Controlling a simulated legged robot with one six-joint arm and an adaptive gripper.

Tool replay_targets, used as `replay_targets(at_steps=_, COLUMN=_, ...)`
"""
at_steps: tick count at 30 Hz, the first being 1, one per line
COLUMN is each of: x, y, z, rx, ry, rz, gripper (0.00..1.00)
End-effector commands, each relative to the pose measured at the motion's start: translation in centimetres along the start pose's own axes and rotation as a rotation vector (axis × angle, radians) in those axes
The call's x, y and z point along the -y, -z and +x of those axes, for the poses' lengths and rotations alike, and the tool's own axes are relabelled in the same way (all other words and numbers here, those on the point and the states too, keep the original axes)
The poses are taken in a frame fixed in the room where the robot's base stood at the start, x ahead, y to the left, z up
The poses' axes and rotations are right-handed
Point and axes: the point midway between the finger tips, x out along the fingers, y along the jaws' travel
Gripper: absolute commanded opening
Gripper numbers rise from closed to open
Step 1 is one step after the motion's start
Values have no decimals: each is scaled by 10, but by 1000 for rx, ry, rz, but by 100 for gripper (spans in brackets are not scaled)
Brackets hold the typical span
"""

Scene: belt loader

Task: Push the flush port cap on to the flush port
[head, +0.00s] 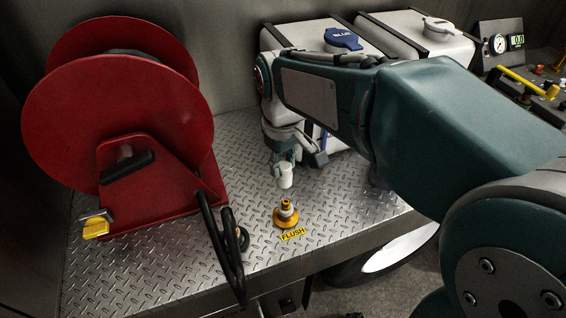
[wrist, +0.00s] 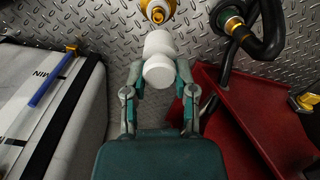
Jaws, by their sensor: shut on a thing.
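The flush port (head: 286,214) is an orange-yellow fitting with a pale top, standing on the diamond-plate deck behind a yellow FLUSH label (head: 293,234). It shows at the top edge of the wrist view (wrist: 157,10). The white flush port cap (head: 285,178) is held above the port, with a gap between them. In the wrist view the cap (wrist: 158,62) sits between the fingertips. My gripper (head: 284,165) is shut on the cap and points downward; its fingers also show in the wrist view (wrist: 157,80). The cap's underside is hidden.
A red hose reel (head: 120,110) stands at left, with a black hose (head: 226,255) hanging over the deck edge beside the port. White tanks (head: 300,36) stand at the back, one with a blue cap (head: 343,40). A gauge panel (head: 500,43) is at far right.

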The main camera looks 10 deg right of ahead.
Motion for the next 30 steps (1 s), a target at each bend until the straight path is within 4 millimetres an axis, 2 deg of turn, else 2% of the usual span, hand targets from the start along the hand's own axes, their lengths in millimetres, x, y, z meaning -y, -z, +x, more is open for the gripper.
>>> replay_targets(at_steps=21, x=0, y=0, z=54, rx=2, ry=1, rz=1, gripper=0)
replay_targets(at_steps=30, x=0, y=0, z=59, rx=0, ry=0, rz=1, gripper=0)
